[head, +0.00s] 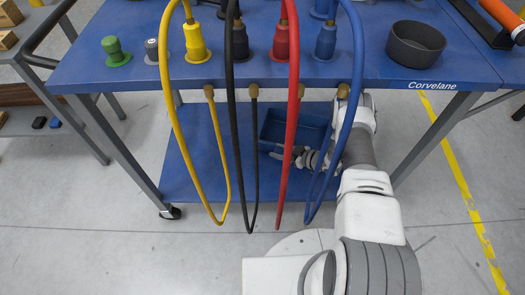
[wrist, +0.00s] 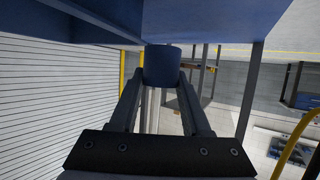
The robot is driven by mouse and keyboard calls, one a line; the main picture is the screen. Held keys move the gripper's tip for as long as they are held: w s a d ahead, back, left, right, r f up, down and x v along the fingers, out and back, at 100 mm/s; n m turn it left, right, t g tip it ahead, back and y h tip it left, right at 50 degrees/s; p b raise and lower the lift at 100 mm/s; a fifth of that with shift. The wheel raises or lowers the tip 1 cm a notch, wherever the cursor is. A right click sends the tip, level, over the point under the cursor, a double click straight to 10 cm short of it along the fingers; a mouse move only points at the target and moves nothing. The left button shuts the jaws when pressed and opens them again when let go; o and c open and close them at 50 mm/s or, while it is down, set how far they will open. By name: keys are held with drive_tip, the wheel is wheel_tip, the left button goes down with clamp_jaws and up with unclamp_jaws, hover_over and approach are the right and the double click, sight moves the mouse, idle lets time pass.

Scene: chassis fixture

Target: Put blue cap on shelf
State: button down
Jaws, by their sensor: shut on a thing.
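The blue cap (wrist: 162,66) is a short blue cylinder between my gripper's two fingertips in the wrist view. My gripper (wrist: 161,78) is shut on its sides. In the head view my gripper (head: 279,155) is below the tabletop, over the blue lower shelf (head: 190,185), partly behind the red and blue hoses. I cannot make out the cap there, and I cannot tell its height above the shelf. Green (head: 115,52) and grey (head: 152,50) caps stand on the blue tabletop (head: 85,75).
A blue bin (head: 290,128) sits on the lower shelf beside my gripper. Yellow (head: 177,125), black (head: 230,125), red (head: 290,125) and blue (head: 357,90) hoses hang in front of the shelf. A dark bowl (head: 416,46) stands on the tabletop. The shelf's left part looks clear.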

drive_tip(key=s+a+f+b, duration=0.1)
drive_tip(key=s+a+f, duration=0.1)
drive_tip(key=a, duration=0.1)
drive_tip(key=s+a+f, duration=0.2)
drive_tip(key=a, duration=0.1)
drive_tip(key=s+a+f+b, duration=0.1)
drive_tip(key=s+a+f, duration=0.1)
drive_tip(key=a+f, duration=0.1)
drive_tip(key=shift+a+b, duration=0.3)
drive_tip(key=shift+a, duration=0.05)
wheel_tip(320, 180, down, 4)
drive_tip(key=shift+b, duration=1.1)
drive_tip(key=shift+w+r, duration=0.1)
drive_tip(key=shift+c, duration=1.8)
unclamp_jaws()
drive_tip(key=shift+d, duration=0.1)
